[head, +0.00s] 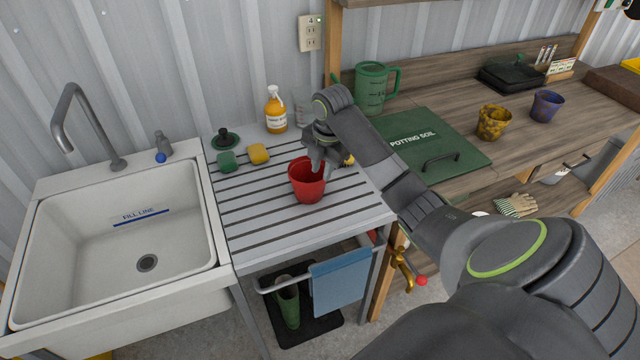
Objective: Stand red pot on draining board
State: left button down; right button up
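The red pot (306,190) is upright at the right part of the slatted grey draining board (265,220), mouth up. I cannot tell whether its base touches the slats. My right gripper (319,162) comes down over its back right rim, with a finger at the pot's mouth. The other finger is largely hidden, so I cannot tell whether they are clamped on the wall. My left gripper is out of view.
The white sink (130,230) adjoins the board on the left. A green watering jug (371,88) is on the wooden bench, right. The board's front left is clear.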

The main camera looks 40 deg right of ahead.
jog(key=shift+s+r, duration=0.15)
jog(key=shift+r, duration=0.85)
jog(key=shift+s+r, duration=0.15)
jog(key=shift+r, duration=0.8)
